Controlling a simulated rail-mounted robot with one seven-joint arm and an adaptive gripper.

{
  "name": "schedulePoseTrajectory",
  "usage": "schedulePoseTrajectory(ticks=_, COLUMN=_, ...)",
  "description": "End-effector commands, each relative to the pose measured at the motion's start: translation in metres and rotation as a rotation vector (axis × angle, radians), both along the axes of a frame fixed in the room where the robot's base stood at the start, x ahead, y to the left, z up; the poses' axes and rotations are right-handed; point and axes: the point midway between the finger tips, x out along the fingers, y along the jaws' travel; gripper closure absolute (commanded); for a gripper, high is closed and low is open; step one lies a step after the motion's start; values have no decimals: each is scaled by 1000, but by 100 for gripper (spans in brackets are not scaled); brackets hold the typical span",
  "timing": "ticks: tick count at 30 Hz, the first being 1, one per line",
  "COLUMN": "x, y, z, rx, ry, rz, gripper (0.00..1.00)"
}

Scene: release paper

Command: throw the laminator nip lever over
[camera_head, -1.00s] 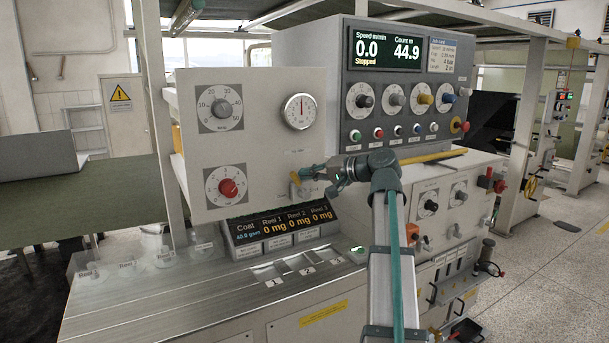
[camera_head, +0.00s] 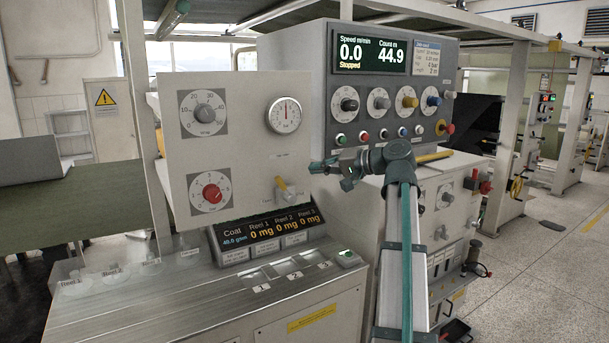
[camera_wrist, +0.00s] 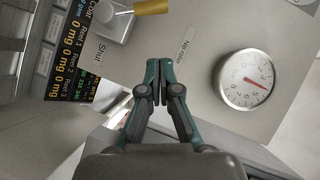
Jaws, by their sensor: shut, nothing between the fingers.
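The nip lever (camera_head: 285,190) sits low on the right of the pale panel in the head view. It has a grey base and a yellow handle that points up and a little left. In the wrist view its yellow handle (camera_wrist: 152,6) is cut by the top edge. A "Shut" label (camera_wrist: 99,52) lies beside the base, and a "Nip roller" label (camera_wrist: 184,48) is nearby. My gripper (camera_head: 328,176) is to the right of the lever, apart from it. In the wrist view my gripper's fingers (camera_wrist: 158,66) are closed together with nothing between them.
A round gauge (camera_head: 284,115) is above the lever, and a red knob (camera_head: 211,193) is to its left. The display box (camera_head: 266,230) is below. The grey control console (camera_head: 388,85) stands behind my arm at right.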

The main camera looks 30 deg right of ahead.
Motion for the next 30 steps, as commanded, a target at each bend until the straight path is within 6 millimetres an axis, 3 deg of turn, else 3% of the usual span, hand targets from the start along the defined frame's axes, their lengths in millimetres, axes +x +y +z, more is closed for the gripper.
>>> schedulePoseTrajectory(ticks=6, x=-34, y=-18, z=10, rx=-1, ry=0, rz=-2, gripper=100)
schedulePoseTrajectory(ticks=12, x=-48, y=-26, z=15, rx=1, ry=0, rz=0, gripper=100)
schedulePoseTrajectory(ticks=30, x=-49, y=-28, z=16, rx=-15, ry=-9, rz=-6, gripper=100)
